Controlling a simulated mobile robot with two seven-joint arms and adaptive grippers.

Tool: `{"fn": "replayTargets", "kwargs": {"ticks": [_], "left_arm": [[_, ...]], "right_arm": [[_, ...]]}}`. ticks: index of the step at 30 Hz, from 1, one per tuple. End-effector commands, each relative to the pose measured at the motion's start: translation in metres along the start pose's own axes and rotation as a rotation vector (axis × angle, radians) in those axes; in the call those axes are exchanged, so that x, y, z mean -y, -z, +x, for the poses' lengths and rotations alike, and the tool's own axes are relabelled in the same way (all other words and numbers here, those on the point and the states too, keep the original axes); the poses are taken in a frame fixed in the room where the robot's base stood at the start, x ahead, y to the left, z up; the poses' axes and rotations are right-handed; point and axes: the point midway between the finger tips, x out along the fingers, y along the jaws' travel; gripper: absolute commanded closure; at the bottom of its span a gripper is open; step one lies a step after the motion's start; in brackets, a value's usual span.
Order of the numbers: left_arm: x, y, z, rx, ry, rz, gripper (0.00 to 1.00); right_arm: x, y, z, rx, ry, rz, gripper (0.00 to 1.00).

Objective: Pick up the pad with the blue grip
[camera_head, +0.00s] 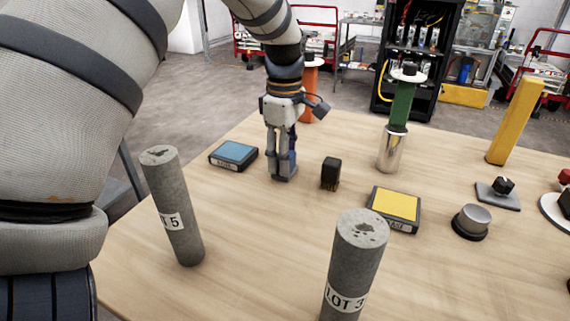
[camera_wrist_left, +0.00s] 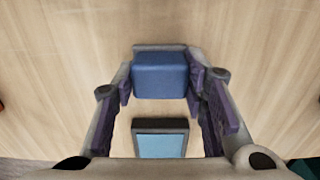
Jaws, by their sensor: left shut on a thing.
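The pad with the blue grip stands on the wooden table (camera_head: 250,250). Its blue block-shaped grip (camera_wrist_left: 160,75) is between the fingers in the left wrist view, with a grey base edge showing just beyond it. My left gripper (camera_head: 283,168) points straight down over it in the head view and hides most of it. The same gripper (camera_wrist_left: 160,90) is shut on the grip, one finger on each side. I cannot tell whether the base touches the table. My right gripper is not in view.
A light-blue inkpad (camera_head: 233,154) lies just left of the gripper, a black block (camera_head: 330,173) just right. A yellow inkpad (camera_head: 395,204), a green-handled metal cylinder (camera_head: 391,150) and a yellow post (camera_head: 513,122) stand farther right. Two concrete cylinders (camera_head: 175,207) (camera_head: 356,262) stand in front.

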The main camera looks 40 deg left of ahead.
Motion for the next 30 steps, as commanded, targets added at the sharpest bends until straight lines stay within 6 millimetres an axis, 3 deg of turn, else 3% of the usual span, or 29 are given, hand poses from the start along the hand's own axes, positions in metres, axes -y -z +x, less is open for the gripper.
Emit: {"fn": "replayTargets", "kwargs": {"ticks": [8,14,21,27,30], "left_arm": [[0.000,0.000,-0.004,0.000,-0.001,0.000,0.88],[0.002,-0.002,-0.040,0.000,-0.005,0.001,0.88],[0.059,-0.030,-0.109,0.002,-0.016,0.003,0.88],[0.108,-0.054,-0.127,-0.001,-0.009,0.001,0.88],[0.117,-0.060,-0.127,-0.007,0.002,0.000,0.88]], "right_arm": [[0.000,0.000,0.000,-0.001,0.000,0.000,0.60],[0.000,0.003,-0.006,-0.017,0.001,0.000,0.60],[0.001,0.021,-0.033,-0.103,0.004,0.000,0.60],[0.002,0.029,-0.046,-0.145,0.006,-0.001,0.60],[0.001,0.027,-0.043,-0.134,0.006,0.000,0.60]]}}
